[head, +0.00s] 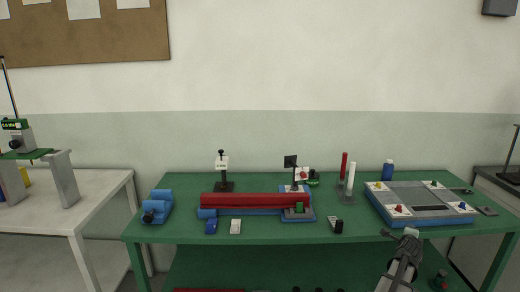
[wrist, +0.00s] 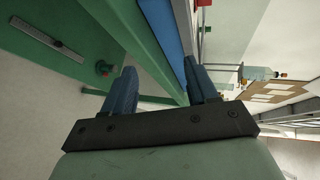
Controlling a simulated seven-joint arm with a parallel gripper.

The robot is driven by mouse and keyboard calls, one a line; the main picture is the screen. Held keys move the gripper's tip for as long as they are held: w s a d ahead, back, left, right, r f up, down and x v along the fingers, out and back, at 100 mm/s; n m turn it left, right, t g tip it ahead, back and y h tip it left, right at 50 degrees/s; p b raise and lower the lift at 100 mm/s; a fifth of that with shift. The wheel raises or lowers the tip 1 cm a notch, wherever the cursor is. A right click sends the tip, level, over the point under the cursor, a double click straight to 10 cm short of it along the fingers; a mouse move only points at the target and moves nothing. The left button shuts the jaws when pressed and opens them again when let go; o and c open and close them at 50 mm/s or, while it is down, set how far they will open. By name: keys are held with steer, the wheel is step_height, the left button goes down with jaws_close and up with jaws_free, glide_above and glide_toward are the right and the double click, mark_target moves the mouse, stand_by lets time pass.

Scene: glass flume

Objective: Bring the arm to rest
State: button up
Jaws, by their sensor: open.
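My gripper (head: 403,234) is at the front edge of the green bench (head: 255,240) in the head view, just below the blue-framed board on the right. In the wrist view, my gripper (wrist: 162,76) has its two dark blue fingers spread apart with nothing between them. Beyond the fingers lie the bench's green edge and a blue strip, seen tilted. The head view is too small to tell whether any part of my gripper touches the bench.
A long red bar on a blue base (head: 255,200) lies mid-bench. The blue-framed grey board (head: 418,195) stands right. Red and white cylinders (head: 350,182) and a blue bottle (head: 388,171) stand behind. A small black-and-white block (head: 336,226) lies left of my gripper. A white table (head: 65,190) stands left.

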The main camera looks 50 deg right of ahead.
steer(key=w+a+f+n+t+y, duration=0.1)
steer(key=w+a+f+t+y, duration=0.15)
steer(key=w+a+f, duration=0.75)
steer(key=w+a+f+n+t+y, duration=0.1)
steer(key=w+a+f+y, duration=0.2)
steer(key=w+a+f, duration=0.75)
steer(key=w+a+f+n+y, duration=0.3)
steer(key=w+a+f+n, duration=0.3)
steer(key=a, duration=0.6)
steer(key=w+a+f+n+y, duration=0.35)
steer(key=w+a+f, duration=0.5)
steer(key=a, duration=0.35)
steer(key=s+a+f+n+g+y, duration=0.1)
steer(key=s+a+f+n+g, duration=0.15)
steer(key=a, duration=0.55)
steer(key=s+a+f+n+g+y, duration=0.1)
steer(key=a+f+n, duration=0.25)
steer(key=a, duration=0.45)
steer(key=s+a+f+n+g+y, duration=0.2)
steer(key=a+n, duration=0.2)
steer(key=a, duration=0.4)
steer(key=s+a+f+n+g+h, duration=0.2)
steer(key=s+a+n+g, duration=0.5)
steer(key=s+a+n, duration=0.5)
steer(key=s+a, duration=0.3)
steer(key=s, duration=0.3)
steer(key=shift+s+g, duration=0.35)
steer(key=shift+g, duration=0.05)
